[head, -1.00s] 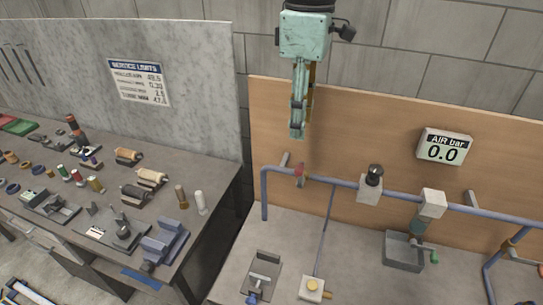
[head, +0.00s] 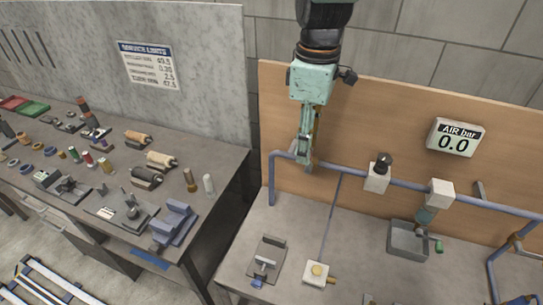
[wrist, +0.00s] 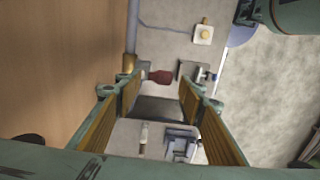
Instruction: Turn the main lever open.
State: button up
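The main lever shows in the wrist view as a dark red handle (wrist: 158,76) beside a brass valve body (wrist: 128,63) on the blue pipe (wrist: 132,25). In the head view the lever is hidden behind my gripper (head: 304,162), which hangs at the left end of the pipe (head: 335,172). In the wrist view my gripper (wrist: 160,92) is open, its two ribbed fingers apart on either side of the view. The red handle appears between the fingertips, nearer the left one. I cannot tell whether anything touches it.
The gauge (head: 455,137) reads 0.0. A wooden backboard (head: 400,120) stands close behind the pipe. A yellow button box (head: 318,272) and a small clamp fixture (head: 267,262) sit on the bench below. A cluttered workbench (head: 215,160) stands to the left.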

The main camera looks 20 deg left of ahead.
jog(key=shift+f, duration=0.5)
jog(key=c, duration=1)
